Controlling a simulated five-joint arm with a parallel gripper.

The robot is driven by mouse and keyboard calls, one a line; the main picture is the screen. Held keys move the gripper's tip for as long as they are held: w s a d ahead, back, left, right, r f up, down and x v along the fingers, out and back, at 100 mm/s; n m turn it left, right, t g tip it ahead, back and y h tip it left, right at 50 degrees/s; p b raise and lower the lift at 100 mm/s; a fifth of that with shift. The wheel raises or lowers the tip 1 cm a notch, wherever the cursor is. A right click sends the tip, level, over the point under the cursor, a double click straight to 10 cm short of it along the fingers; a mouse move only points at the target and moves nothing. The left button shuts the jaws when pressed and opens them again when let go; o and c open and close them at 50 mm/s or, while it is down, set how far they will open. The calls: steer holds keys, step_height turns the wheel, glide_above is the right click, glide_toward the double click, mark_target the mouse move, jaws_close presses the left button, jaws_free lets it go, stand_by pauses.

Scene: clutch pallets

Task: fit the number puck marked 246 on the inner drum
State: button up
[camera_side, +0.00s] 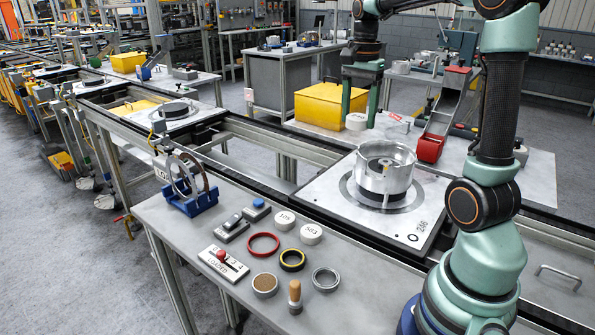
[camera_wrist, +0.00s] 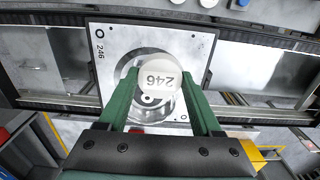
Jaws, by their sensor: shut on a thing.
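My gripper (camera_side: 359,112) is shut on a white round puck (camera_side: 356,122), held in the air behind the drum in the side view. In the wrist view the puck (camera_wrist: 160,72) sits between the green fingers and reads 246. A silvery metal drum (camera_side: 385,180) stands upright on a pale square pallet (camera_side: 325,208) marked 246. The drum is open at the top, with a darker hub (camera_side: 384,161) inside it. In the wrist view the held puck covers part of the drum, and the pallet (camera_wrist: 117,42) shows its 246 mark.
Two more white pucks (camera_side: 285,221) (camera_side: 311,234) lie on the front bench (camera_side: 345,255), with rings, a wooden-handled tool (camera_side: 295,296) and a blue stand (camera_side: 187,197) holding rings. A yellow bin (camera_side: 322,107) and a red-fronted chute (camera_side: 431,148) stand behind the conveyor.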

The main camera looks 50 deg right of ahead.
steer(key=d+r, duration=0.3)
steer(key=d, duration=0.6)
steer(key=r, duration=0.2)
glide_above(386, 161)
step_height(386, 161, down, 20)
steer(key=shift+a+r, duration=0.1)
steer(key=shift+r, duration=0.05)
steer(key=shift+f, duration=0.25)
steer(key=shift+f, duration=0.35)
steer(key=o, duration=1.3)
